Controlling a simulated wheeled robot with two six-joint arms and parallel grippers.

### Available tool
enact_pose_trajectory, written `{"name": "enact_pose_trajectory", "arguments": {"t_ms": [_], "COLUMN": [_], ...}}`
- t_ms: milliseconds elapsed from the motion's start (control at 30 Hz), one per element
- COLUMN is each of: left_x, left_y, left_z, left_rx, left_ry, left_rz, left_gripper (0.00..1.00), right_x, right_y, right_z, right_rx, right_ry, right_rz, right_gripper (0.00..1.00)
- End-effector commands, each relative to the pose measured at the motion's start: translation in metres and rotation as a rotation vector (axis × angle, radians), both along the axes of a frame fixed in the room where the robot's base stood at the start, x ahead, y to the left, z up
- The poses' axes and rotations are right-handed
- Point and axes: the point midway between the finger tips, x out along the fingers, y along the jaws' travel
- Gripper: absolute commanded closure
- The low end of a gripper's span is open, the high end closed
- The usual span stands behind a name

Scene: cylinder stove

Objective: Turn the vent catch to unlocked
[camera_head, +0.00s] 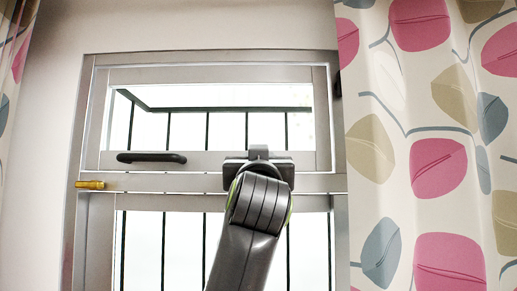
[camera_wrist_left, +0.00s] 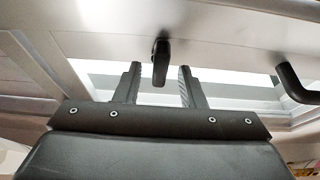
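The vent catch (camera_wrist_left: 160,62) is a short dark lever on the pale window frame, seen in the left wrist view. My left gripper (camera_wrist_left: 158,72) is open, with one finger on either side of the catch and a gap showing on both sides. In the head view my left gripper (camera_head: 258,160) covers the lower rail of the vent near its middle, and the catch is hidden behind it. My right gripper is in neither view.
A dark curved handle (camera_head: 150,157) sits on the vent's lower rail, left of my gripper; a dark handle also shows at right in the left wrist view (camera_wrist_left: 295,84). A brass fitting (camera_head: 90,184) is on the left frame. A patterned curtain (camera_head: 430,150) hangs at right.

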Motion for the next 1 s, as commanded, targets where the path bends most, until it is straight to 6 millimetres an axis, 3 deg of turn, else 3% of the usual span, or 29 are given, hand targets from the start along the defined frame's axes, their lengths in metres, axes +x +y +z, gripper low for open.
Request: {"name": "enact_pose_trajectory", "arguments": {"t_ms": [400, 700, 1000], "left_x": [0.0088, 0.0085, 0.0085], "left_y": [0.0003, 0.0002, 0.0004], "left_z": [0.0030, 0.0031, 0.0028], "left_rx": [-0.001, 0.000, 0.021], "left_ry": [0.000, 0.000, 0.000], "left_rz": [0.000, 0.000, -0.001], "left_gripper": [0.64, 1.00, 1.00], "right_x": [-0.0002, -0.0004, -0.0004], "right_y": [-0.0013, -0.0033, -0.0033], "right_z": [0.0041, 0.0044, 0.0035], "right_rx": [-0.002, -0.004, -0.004], "right_ry": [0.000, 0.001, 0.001], "right_rz": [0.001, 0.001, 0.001], "right_gripper": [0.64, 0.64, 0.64]}}
